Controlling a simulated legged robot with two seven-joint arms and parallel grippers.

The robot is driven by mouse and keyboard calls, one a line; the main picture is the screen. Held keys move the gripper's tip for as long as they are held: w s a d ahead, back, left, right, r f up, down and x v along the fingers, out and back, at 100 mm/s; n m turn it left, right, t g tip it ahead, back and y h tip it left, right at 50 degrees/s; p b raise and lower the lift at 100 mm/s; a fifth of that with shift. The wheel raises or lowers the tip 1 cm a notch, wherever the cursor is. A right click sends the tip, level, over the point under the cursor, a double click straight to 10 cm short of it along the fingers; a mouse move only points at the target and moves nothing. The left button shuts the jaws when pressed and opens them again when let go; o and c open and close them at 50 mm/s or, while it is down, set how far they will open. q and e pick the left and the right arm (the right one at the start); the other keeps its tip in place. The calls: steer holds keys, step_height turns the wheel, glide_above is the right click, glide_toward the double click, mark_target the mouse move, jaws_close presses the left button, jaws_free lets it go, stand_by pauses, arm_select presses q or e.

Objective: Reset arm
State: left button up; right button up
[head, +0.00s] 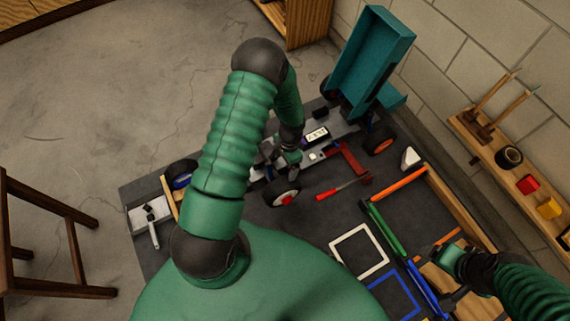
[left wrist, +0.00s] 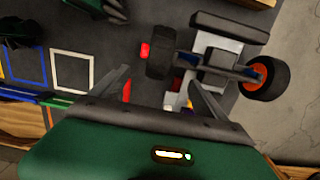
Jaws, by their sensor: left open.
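My left arm arches over the work mat, and its gripper (head: 288,156) is low over the RC car chassis (head: 318,133) in the head view. In the left wrist view the left gripper's fingers (left wrist: 158,76) are spread apart, with nothing seen held between them. The car's wheels (left wrist: 265,78) and pale chassis parts show just beyond the fingertips. My right gripper (head: 449,262) is at the lower right of the head view, over the wooden-edged tray area; its jaws are too small to read.
A teal open box (head: 371,62) stands behind the car. A red screwdriver (head: 340,188) lies on the dark mat, near white (head: 334,259) and blue outlined squares. A wooden shelf (head: 500,150) runs along the right wall. A wooden stool (head: 60,290) stands at left.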

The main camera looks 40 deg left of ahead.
arm_select(q)
steer(key=s+d+r+n+t, duration=0.25)
steer(key=d+r, duration=0.35)
steer(key=r, duration=0.6)
steer(key=s+d+r+n+t, duration=0.15)
steer(key=s+d+r, duration=0.35)
steer(key=r, duration=0.7)
step_height(320, 180, up, 32)
steer(key=p, duration=3.1)
steer(key=shift+w+d+n, duration=0.3)
steer(key=shift+w+d, duration=0.1)
steer(key=shift+d, duration=0.05)
arm_select(e)
steer(key=w+v, duration=0.3)
steer(key=v, duration=1.2)
steer(key=w+r+v, duration=0.1)
steer(key=w+v, duration=0.3)
steer(key=v, duration=1.1)
steer(key=shift+r, duration=0.55)
arm_select(q)
steer(key=shift+f, duration=0.1)
arm_select(e)
steer(key=shift+s, duration=0.15)
steer(key=shift+c, duration=0.4)
